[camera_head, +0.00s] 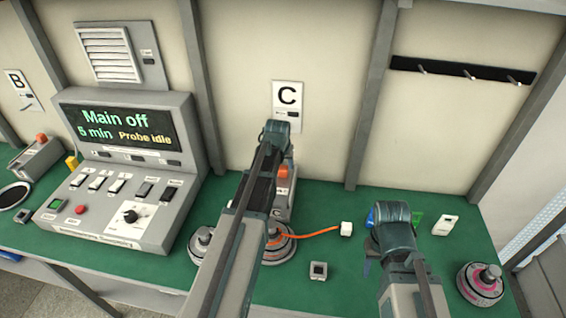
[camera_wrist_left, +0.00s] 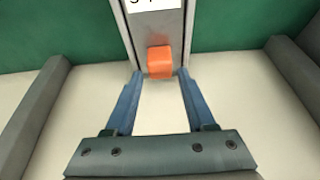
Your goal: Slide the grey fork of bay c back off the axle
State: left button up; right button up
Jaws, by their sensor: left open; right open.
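The grey fork (camera_head: 283,207) of bay c stands beneath the C sign (camera_head: 289,94), with an orange grip (camera_head: 283,172) on it. My left arm hides part of it in the head view. In the left wrist view the grey fork (camera_wrist_left: 154,25) comes in from the top, with its orange grip (camera_wrist_left: 160,61) between the tips of my open left gripper (camera_wrist_left: 160,77). I see gaps on both sides of the grip. The wheel hub (camera_head: 278,246) with an orange cable sits at the fork's foot; the axle is hidden. My right gripper (camera_head: 388,240) is open, its fingers mostly hidden.
A grey console (camera_head: 130,170) reading "Main off" and "Probe idle" stands left. A white plug (camera_head: 347,229) ends the orange cable. A small grey block (camera_head: 318,270) lies in front.

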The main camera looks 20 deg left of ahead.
aim_at(282, 185)
pick_arm(q)
jog(key=p+v, duration=0.8)
jog(key=v, duration=0.2)
jog(key=shift+o, duration=1.4)
jog(key=shift+w+m, duration=0.2)
jog(key=shift+m, duration=0.1)
jog(key=w+d+m+g+y, duration=0.3)
jog(key=w+m+g, duration=0.2)
jog(key=m, duration=1.2)
jog(key=shift+w+d+g, duration=0.3)
jog(key=shift+w+d, duration=0.05)
jog(key=shift+w, duration=0.15)
